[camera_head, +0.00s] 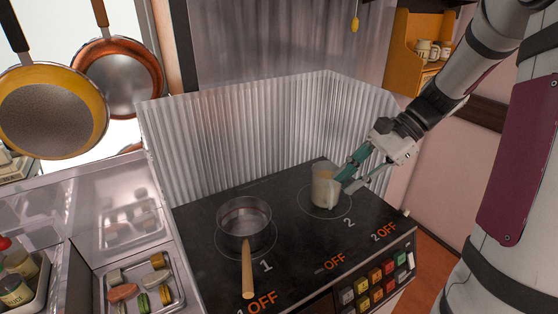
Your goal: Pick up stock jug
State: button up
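The stock jug (324,190) is a translucent jug with pale contents, standing upright on the black cooktop at the burner marked 2. My gripper (344,184) reaches in from the upper right, with its teal fingers at the jug's right side. One finger lies near the jug's upper right side and the other is spread lower and to the right. The fingers look apart. Whether a finger touches the jug or its handle cannot be told from this view.
A saucepan (244,222) with a wooden handle sits on burner 1, left of the jug. A corrugated metal splash guard (240,125) stands behind the cooktop (290,262). A tray (179,296) of food pieces lies at lower left. Two pans hang at upper left.

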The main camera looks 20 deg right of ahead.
jog(key=w+d+f+m+t+y+b, duration=0.1)
jog(key=w+d+f+m+t+y, duration=0.15)
jog(key=d+f+m, duration=0.35)
jog(key=w+d+f+m+t+y+b, duration=0.1)
jog(key=d+f+m+t, duration=0.2)
jog(key=d, duration=0.4)
jog(key=n, duration=0.1)
send_near(331, 201)
jog(key=x, duration=0.5)
jog(key=shift+w+d, duration=0.3)
jog(key=shift+w, duration=0.05)
jog(key=shift+f+b+x, duration=0.15)
jog(key=shift+x, duration=1.2)
jog(key=shift+f+b+x, duration=0.15)
jog(key=shift+x, duration=1.15)
jog(key=shift+s, duration=0.15)
jog(key=shift+c, duration=0.6)
grip_shut()
jog(key=shift+r, duration=0.1)
